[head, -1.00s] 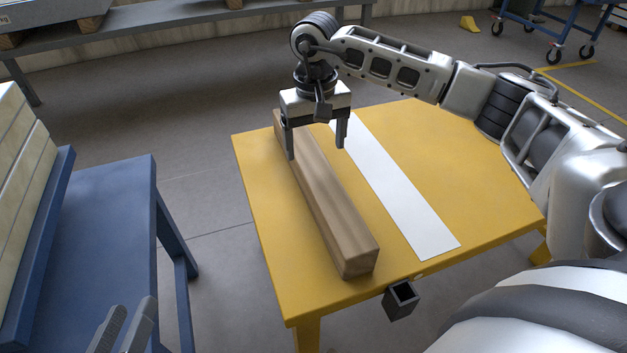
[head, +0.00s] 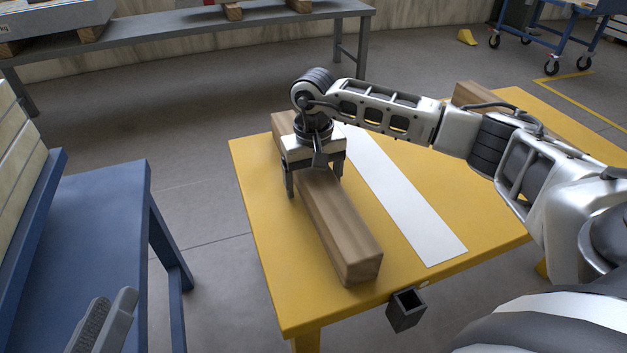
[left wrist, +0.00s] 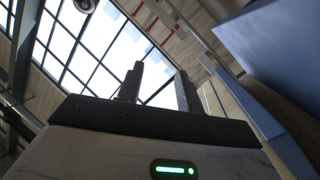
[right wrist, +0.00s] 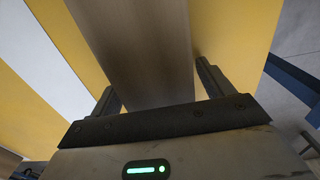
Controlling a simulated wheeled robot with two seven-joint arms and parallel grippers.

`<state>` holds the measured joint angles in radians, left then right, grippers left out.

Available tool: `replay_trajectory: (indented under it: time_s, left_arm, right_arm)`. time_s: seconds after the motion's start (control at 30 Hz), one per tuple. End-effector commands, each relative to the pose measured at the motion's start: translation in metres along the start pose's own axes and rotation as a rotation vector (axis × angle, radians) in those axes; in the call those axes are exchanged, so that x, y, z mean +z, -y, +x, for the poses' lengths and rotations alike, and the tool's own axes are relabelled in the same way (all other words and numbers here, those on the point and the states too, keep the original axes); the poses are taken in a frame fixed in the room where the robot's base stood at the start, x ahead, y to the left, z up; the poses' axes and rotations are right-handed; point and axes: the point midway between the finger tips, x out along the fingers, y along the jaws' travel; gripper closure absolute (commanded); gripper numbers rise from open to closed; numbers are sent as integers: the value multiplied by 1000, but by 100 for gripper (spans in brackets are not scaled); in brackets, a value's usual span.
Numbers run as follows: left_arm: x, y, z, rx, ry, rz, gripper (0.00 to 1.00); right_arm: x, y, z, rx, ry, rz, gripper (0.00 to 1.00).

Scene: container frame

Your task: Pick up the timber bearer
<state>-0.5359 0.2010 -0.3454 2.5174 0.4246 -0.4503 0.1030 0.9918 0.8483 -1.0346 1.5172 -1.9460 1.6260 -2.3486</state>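The timber bearer (head: 340,230) is a long brown beam lying on the yellow table (head: 262,215). My right gripper (head: 314,178), on the arm from the right, points down over its far half. Its fingers are apart, one on each side of the beam; the right wrist view shows the bearer (right wrist: 145,50) between the fingertips (right wrist: 155,80). I cannot tell whether either finger touches wood. My left gripper (head: 103,320) is at the lower left beside the blue table, with fingers apart and empty. In the left wrist view its fingers (left wrist: 158,85) point upward.
A white strip (head: 405,205) lies on the table right of the bearer. Another timber piece (head: 475,94) shows behind my right arm. A dark square tube (head: 405,310) sticks out at the table's near edge. A blue table (head: 85,230) stands left, across a floor gap.

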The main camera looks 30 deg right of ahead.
Motion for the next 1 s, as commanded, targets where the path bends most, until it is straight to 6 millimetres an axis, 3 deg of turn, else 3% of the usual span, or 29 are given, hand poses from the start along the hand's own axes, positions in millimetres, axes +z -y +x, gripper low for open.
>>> replay_trajectory:
  time_s: [0.03, 0.2, 0.3, 0.67, 0.93, 1.0]
  left_arm:
    - [0, 0, 0, 0, 1, 0, 64]
    - [2, 1, 0, -2, 7, 1, 64]
    - [3, 1, 0, -3, 9, 2, 64]
    - [5, 1, 0, -8, 20, 1, 64]
    - [4, 0, -1, -26, 48, 19, 64]
    - [5, 2, -1, -39, 64, 33, 64]
  right_arm:
    - [0, 0, 0, 0, 0, 0, 31]
    - [0, 0, 0, 0, 0, -1, 78]
    - [-1, 1, -3, -3, -5, 0, 100]
    - [-1, 1, -8, -3, -5, 0, 100]
    - [-2, 1, -39, -4, -7, -1, 100]
    - [4, 9, -49, -4, -7, -5, 100]
